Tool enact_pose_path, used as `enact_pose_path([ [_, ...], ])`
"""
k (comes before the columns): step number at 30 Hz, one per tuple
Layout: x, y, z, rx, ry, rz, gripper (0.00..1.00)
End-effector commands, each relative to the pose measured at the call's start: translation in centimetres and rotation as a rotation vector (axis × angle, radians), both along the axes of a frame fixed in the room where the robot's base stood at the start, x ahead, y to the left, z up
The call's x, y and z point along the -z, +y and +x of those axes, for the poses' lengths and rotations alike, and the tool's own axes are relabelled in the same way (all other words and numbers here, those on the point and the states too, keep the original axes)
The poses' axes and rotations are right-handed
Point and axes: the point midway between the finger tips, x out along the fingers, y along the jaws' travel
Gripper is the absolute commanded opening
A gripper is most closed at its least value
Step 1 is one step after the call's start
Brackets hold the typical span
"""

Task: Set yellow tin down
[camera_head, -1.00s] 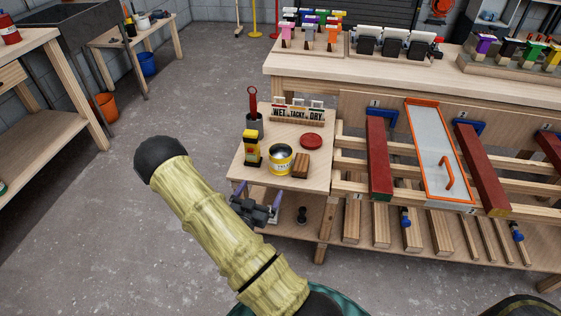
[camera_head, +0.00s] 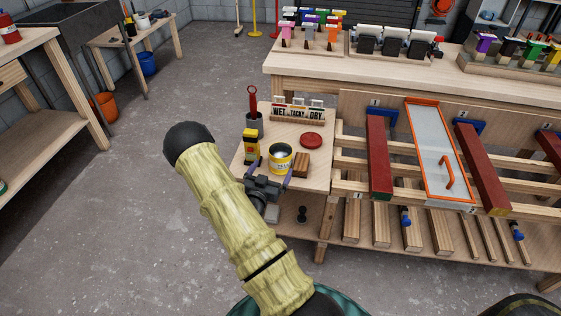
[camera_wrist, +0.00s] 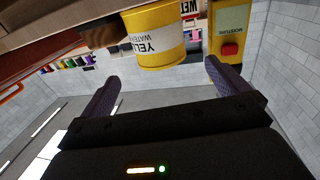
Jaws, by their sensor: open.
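The yellow tin (camera_head: 280,163) stands upright and open-topped near the front of the small wooden side table (camera_head: 313,181). In the wrist view, the yellow tin (camera_wrist: 155,42) shows its label, tilted in the picture, just beyond the fingers. My gripper (camera_head: 268,174) is open at the table's front edge, its purple fingers close to the tin's near side. In the wrist view, my gripper (camera_wrist: 161,75) has nothing between its fingertips; the tin lies ahead of the gap. I cannot tell whether a finger touches it.
A yellow moisture meter (camera_head: 251,146) stands left of the tin, and a wooden block (camera_head: 301,164) sits close on its right. A red lid (camera_head: 311,140), a dark cup (camera_head: 254,124) and a WET TACKY DRY sign (camera_head: 298,113) are behind. Red battens (camera_head: 378,155) lie on the rack to the right.

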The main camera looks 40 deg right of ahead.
Motion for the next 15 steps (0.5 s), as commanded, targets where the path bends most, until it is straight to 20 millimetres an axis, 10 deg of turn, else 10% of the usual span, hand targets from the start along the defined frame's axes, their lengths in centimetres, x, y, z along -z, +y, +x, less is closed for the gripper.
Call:
enact_pose_path([
  [15, 0.0, -2.5, 1.5, 0.000, 0.001, -0.001, 1.00],
])
